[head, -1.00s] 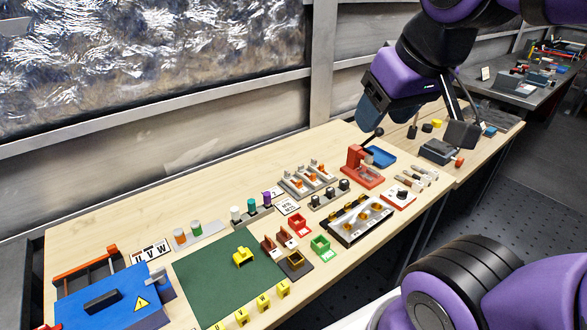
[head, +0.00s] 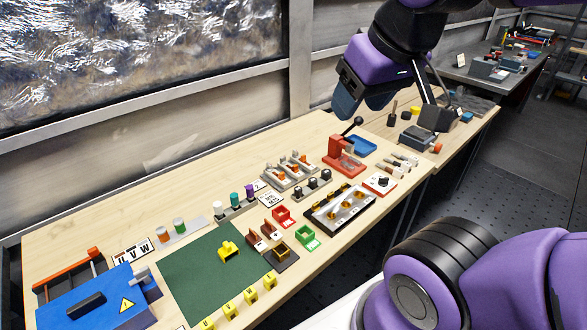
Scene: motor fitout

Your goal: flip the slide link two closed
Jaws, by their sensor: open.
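Three grey slide units with orange and white parts (head: 290,168) sit in a row on the wooden bench, left of the red lever press. They look like the slide links, but their numbers and whether the second is open or closed are too small to tell. My gripper (head: 392,111) is at the upper right, above the back right part of the bench. It is open, with its jaws apart and nothing seen between them. It is well to the right of the slide units and not touching them.
The red press (head: 343,155) with a black ball lever stands between the slide units and my gripper. A blue tray (head: 362,145), a row of black knobs (head: 312,190) and a black tray with brass parts (head: 340,209) lie nearby. A green mat (head: 205,280) is left.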

